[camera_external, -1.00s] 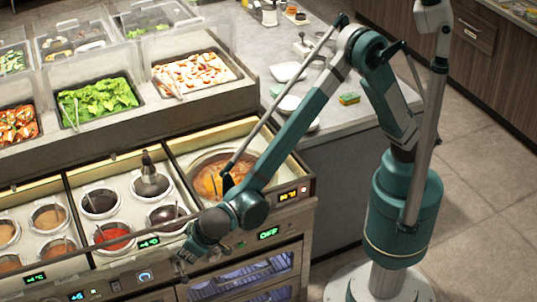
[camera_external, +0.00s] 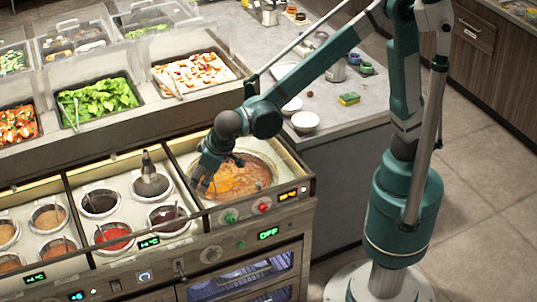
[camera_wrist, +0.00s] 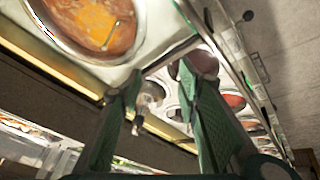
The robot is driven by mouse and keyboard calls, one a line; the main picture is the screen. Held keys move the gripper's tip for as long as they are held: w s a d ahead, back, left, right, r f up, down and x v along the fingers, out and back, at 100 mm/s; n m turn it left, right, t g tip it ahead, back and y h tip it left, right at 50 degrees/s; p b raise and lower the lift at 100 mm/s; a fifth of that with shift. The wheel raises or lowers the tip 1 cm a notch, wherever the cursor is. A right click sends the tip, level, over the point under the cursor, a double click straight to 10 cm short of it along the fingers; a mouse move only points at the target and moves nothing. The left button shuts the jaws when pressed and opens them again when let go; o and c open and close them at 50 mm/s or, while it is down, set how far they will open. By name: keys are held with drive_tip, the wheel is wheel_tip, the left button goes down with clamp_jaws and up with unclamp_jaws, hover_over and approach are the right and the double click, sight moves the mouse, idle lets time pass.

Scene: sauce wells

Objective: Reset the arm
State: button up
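My gripper (camera_external: 203,178) hangs pointing down over the left side of the large round pot of orange-brown soup (camera_external: 245,180) in the external view. In the wrist view, my gripper's two green fingers (camera_wrist: 157,74) stand apart with nothing held between them. The soup pot (camera_wrist: 95,25) also shows there at the upper left, beside the fingers. My arm is bent above the counter, with its elbow raised at the upper right. Whether the fingertips touch the well's rim cannot be told.
Sauce pots with ladles, including a red sauce (camera_external: 114,236), sit in wells left of the gripper. Food trays with lettuce (camera_external: 98,103) and a pale topping (camera_external: 195,74) stand behind. A white bowl (camera_external: 305,121) and a sponge (camera_external: 349,99) lie on the grey counter.

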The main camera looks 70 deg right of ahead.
drive_tip(key=s+d+r, duration=0.2)
drive_tip(key=d, duration=0.6)
drive_tip(key=s+d+r+y, duration=0.1)
drive_tip(key=s+d+r, duration=0.1)
drive_tip(key=d, duration=0.5)
drive_tip(key=s+d+r, duration=0.2)
drive_tip(key=d+r, duration=0.1)
drive_tip(key=d, duration=0.5)
drive_tip(key=s+d+f+t+y+p, duration=0.1)
drive_tip(key=s+d+f+t, duration=0.1)
drive_tip(key=s+d, duration=1.3)
drive_tip(key=d, duration=0.3)
drive_tip(key=shift+s+d, duration=0.25)
drive_tip(key=shift+d, duration=0.05)
idle(0.7)
wheel_tip(320, 180, down, 4)
drive_tip(key=b, duration=0.4)
drive_tip(key=shift+o, duration=0.5)
drive_tip(key=shift+r, duration=0.2)
idle(1.3)
